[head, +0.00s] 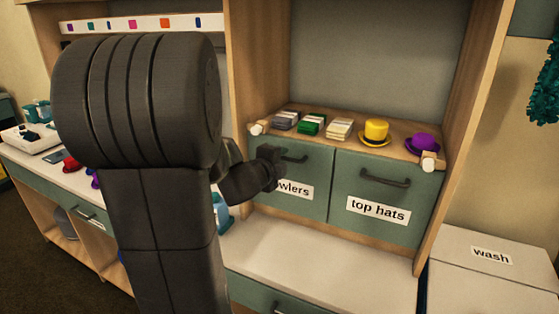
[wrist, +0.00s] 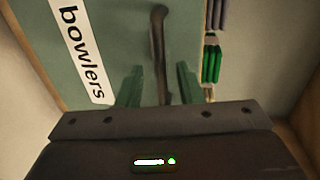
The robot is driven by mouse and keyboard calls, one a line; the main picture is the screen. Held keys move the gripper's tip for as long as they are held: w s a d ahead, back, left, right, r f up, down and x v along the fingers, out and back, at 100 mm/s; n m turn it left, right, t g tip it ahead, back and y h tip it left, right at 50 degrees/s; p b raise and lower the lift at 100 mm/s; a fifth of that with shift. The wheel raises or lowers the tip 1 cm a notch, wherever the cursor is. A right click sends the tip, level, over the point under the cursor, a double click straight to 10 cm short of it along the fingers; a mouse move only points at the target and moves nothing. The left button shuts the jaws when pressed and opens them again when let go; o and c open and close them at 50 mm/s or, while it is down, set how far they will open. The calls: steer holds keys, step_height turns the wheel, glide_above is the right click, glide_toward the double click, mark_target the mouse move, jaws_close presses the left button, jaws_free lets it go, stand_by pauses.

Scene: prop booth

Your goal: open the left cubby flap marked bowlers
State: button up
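The left cubby flap marked bowlers (head: 308,192) is green and looks shut, with a dark bar handle (head: 293,158) near its top. My gripper (head: 272,165) is at the left end of this handle and covers the start of the label. In the wrist view my gripper (wrist: 159,72) is open, with one finger on each side of the handle (wrist: 157,40). Gaps show between the fingers and the bar. The bowlers label (wrist: 82,50) lies left of the fingers there. Whether the fingertips touch the flap is hard to tell.
The top hats flap (head: 381,190) is shut, right of the bowlers flap. On the shelf above stand banknote stacks (head: 312,124), a yellow hat (head: 376,132) and a purple hat (head: 422,143). A white counter (head: 320,262) lies clear below. A wash bin (head: 492,255) stands right.

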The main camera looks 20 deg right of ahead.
steer(key=shift+d, duration=0.1)
steer(key=shift+c, duration=0.4)
jaws_close()
steer(key=shift+f, duration=0.1)
